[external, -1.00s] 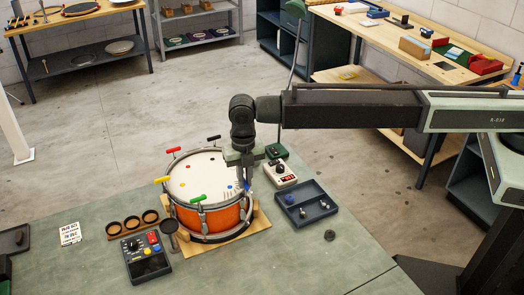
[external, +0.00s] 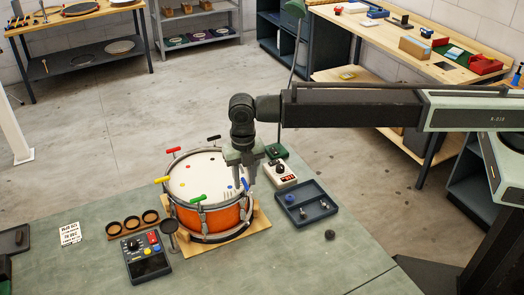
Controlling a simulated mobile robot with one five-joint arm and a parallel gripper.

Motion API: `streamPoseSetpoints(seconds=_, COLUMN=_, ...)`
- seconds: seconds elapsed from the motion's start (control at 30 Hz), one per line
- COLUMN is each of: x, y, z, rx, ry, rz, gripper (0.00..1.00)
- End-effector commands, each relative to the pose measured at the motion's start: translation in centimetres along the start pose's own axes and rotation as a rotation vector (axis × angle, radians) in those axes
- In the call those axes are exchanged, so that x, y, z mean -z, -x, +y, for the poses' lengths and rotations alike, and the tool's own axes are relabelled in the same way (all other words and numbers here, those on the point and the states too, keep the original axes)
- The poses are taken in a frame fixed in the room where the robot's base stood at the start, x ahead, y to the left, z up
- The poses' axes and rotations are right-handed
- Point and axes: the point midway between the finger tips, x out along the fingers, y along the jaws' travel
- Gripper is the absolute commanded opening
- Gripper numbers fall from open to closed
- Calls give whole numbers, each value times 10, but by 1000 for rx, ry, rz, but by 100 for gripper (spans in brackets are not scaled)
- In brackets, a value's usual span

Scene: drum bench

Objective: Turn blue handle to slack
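The orange drum (external: 228,217) with a white head stands on a wooden board on the bench. The blue handle (external: 244,184) sits at the right of its rim, partly hidden by my gripper. My gripper (external: 243,181) points straight down over that side of the rim. Its two fingers show apart, with the blue handle close to their tips. I cannot tell whether they touch it. Red (external: 174,150), yellow (external: 162,180) and green (external: 198,198) handles stick out around the rim, and another dark one stands at the back.
A blue-grey tray (external: 322,214) with small parts and a white device (external: 281,174) stand just right of the drum. A black control box (external: 147,258) and a holder with round openings (external: 133,224) lie left. The bench front is mostly clear.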

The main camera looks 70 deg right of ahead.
Motion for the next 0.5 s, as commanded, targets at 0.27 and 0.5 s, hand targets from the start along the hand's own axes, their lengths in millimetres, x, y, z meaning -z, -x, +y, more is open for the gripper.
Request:
streamPoseSetpoints(seconds=0.27, x=0, y=47, z=0, rx=0, ry=0, rz=0, gripper=33)
streamPoseSetpoints(seconds=0.5, x=0, y=77, z=0, rx=0, ry=0, rz=0, gripper=33)
